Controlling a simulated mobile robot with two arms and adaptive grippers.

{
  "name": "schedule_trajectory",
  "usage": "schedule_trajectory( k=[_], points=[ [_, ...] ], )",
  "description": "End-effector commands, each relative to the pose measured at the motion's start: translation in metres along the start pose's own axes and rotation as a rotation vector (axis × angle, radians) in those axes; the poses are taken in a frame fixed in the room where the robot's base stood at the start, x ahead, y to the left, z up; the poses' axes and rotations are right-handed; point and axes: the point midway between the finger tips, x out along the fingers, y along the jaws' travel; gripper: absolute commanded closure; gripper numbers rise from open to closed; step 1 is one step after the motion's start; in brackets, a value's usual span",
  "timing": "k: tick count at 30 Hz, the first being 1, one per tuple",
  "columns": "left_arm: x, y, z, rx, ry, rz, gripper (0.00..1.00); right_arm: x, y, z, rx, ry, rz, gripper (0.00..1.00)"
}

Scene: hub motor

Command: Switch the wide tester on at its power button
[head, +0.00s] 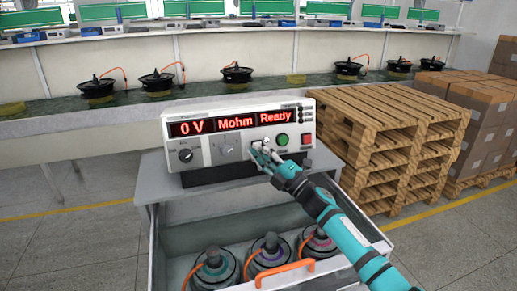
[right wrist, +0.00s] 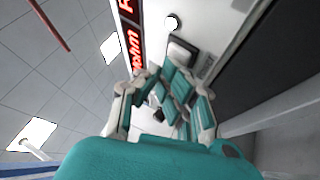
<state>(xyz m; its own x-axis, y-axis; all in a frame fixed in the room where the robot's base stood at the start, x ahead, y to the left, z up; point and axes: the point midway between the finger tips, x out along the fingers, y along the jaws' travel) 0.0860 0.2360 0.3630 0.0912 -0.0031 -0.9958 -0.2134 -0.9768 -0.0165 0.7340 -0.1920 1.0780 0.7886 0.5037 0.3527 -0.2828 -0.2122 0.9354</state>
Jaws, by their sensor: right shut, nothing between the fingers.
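The wide tester (head: 215,112) is a white box on a grey stand, its front facing me. Its display (head: 232,121) is lit red and reads "0 V", "Mohm" and "Ready". My right gripper (head: 261,153) is shut and empty, its fingertips at the lower middle of the front panel. My left gripper is not in view.
A green button (head: 282,140) and a red button (head: 307,138) sit right of the gripper; a black knob (head: 186,155) is at left. Below, hub motors (head: 213,268) stand in a cart with an orange handle (head: 285,273). Wooden pallets (head: 385,130) stand close at right.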

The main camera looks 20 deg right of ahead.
Motion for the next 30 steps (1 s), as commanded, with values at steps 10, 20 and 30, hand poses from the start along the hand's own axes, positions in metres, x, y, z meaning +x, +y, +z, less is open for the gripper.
schedule_trajectory(
  k=[10,20,30],
  points=[
    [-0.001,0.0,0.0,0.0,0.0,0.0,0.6,0.0,0.001,0.0,0.0,-0.001,-0.001,1.0],
    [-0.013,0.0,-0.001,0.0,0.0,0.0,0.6,-0.011,0.008,-0.008,0.0,-0.001,-0.001,1.0],
    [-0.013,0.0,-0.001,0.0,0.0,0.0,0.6,-0.012,0.009,-0.009,0.0,0.0,0.0,1.0]
  ],
)
